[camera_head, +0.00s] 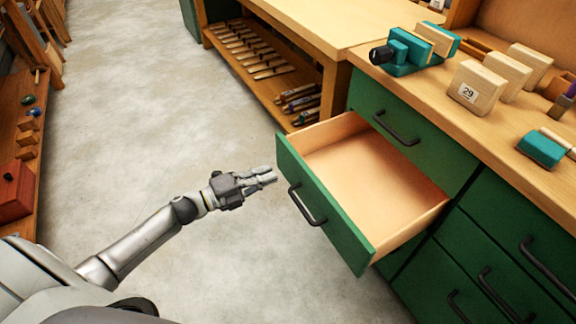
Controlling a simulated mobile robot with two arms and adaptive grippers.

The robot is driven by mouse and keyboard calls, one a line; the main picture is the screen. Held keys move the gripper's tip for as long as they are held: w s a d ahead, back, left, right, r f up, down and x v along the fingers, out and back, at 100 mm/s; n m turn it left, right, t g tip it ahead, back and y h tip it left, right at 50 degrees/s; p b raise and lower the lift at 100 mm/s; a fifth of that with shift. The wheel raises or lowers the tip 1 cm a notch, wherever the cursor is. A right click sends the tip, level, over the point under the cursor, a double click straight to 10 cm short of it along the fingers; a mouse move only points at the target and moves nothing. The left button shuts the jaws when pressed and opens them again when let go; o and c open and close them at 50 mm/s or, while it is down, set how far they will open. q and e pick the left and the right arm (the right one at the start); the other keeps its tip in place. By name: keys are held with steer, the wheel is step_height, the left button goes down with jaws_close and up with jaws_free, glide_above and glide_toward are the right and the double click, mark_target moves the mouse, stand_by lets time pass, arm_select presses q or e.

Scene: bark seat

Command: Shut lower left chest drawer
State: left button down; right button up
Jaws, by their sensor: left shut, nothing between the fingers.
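The green chest (478,212) stands at the right with black bar handles on its drawers. Its lower left drawer (321,206) is pulled far out, below a closed upper left drawer. The open drawer has a green front, a black handle (307,205) and an empty pale wooden inside. My left gripper (268,177) is shut and empty. It is in front of the drawer front, left of the handle, with a small gap showing in the picture. My right gripper is not in view.
A workbench (300,22) with a lower shelf of tools stands behind. A teal vise (404,50) and wooden blocks (476,88) sit on the chest top. A wooden shelf (22,130) lines the left edge. The grey floor (130,110) between is clear.

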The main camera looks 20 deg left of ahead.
mark_target(297, 162)
arm_select(q)
steer(key=x, duration=0.5)
steer(key=shift+w+d, duration=0.15)
steer(key=shift+w, duration=0.05)
steer(key=shift+w+d, duration=0.4)
steer(key=shift+w, duration=0.1)
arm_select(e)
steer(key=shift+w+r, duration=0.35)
arm_select(q)
steer(key=shift+w+d, duration=0.1)
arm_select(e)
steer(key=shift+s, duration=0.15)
